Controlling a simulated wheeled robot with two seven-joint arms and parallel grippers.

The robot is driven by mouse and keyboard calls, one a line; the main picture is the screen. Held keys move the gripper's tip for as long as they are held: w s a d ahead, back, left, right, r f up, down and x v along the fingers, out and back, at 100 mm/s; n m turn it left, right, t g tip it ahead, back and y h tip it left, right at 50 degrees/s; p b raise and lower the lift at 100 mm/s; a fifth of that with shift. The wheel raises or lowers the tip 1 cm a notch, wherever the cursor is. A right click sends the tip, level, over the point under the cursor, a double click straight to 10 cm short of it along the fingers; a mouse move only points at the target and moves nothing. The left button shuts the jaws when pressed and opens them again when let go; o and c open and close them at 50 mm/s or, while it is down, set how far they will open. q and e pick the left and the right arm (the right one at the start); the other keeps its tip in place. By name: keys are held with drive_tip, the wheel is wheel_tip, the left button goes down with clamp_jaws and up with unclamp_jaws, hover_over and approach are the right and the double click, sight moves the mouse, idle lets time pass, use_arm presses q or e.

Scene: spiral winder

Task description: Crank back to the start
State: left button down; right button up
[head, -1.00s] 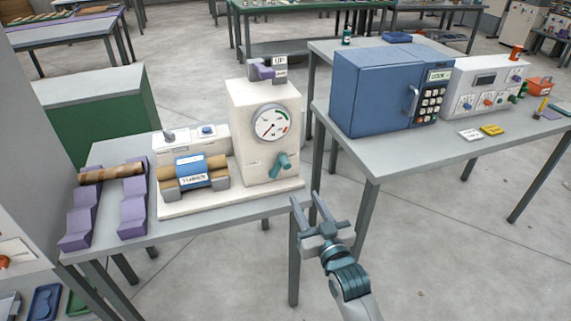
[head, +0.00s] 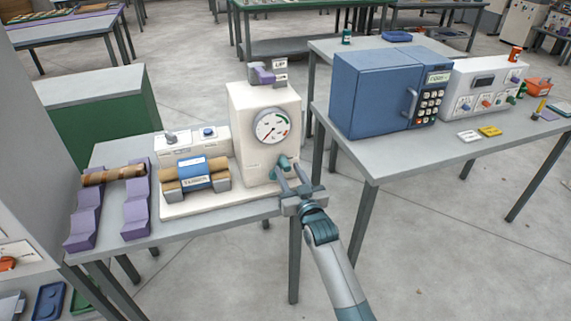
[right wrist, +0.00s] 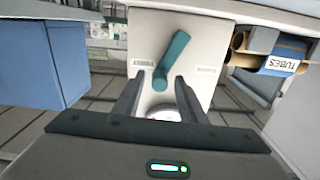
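The winder is a cream machine (head: 251,140) on the table, with a round dial (head: 271,126) on its front. Its teal crank (head: 284,161) is low on that front. In the right wrist view the crank (right wrist: 172,56) slants from upper right to lower left. My right gripper (head: 286,174) is open and at the crank. In the wrist view its fingers (right wrist: 158,88) stand apart, with the crank's lower end between or just beyond the tips; I cannot tell if they touch. My left gripper is in no view.
A blue-banded tube roll (head: 194,173) lies in the winder's cradle. A brown tube (head: 113,176) rests on purple stands (head: 135,212) at left. A purple lever (head: 263,74) by an UP sign tops the winder. A blue oven (head: 375,95) stands on the right table.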

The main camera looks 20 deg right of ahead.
drive_tip(key=shift+w, duration=1.7)
drive_tip(key=shift+a, duration=0.1)
clamp_jaws()
